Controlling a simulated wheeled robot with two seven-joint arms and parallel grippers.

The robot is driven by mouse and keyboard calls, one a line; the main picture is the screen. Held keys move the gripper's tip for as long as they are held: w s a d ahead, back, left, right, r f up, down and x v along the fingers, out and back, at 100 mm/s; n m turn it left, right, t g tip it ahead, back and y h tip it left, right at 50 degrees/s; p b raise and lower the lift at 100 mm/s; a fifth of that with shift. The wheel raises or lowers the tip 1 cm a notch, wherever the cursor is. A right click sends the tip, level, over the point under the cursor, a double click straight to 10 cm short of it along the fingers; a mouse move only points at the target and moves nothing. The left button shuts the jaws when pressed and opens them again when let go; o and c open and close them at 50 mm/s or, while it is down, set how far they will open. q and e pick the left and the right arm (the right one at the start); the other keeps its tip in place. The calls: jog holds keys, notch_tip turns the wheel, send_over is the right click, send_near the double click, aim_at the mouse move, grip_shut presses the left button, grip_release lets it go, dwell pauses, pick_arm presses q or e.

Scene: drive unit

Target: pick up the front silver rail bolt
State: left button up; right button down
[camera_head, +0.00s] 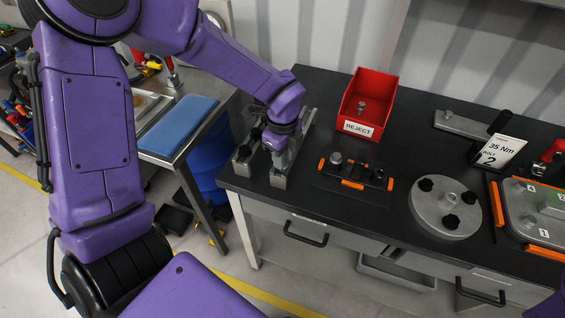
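My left arm reaches in from the left, and its gripper (281,157) points down at the silver rail fixture (279,179) on the left end of the black bench. The fixture has upright silver blocks, and dark knobs or bolt heads show beside the gripper on its left. The gripper and wrist cover the middle of the fixture. I cannot make out the front silver rail bolt there, nor whether the fingers are apart or closed on something. My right gripper is not in view.
A red REJECT bin (368,104) holding a bolt stands behind right. The front left bench edge is close.

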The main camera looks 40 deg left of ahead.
pick_arm(q)
grip_shut()
jog(key=shift+r, duration=0.25)
notch_tip(320, 180, up, 2)
jog(key=shift+w+r, duration=0.1)
jog(key=s+d+r+p, duration=0.6)
jog(key=s+r, duration=0.4)
jog(key=s, duration=0.2)
jog(key=shift+s+d+r+p, duration=0.2)
jog(key=shift+s+r+p, duration=0.15)
jog(key=shift+p, duration=0.2)
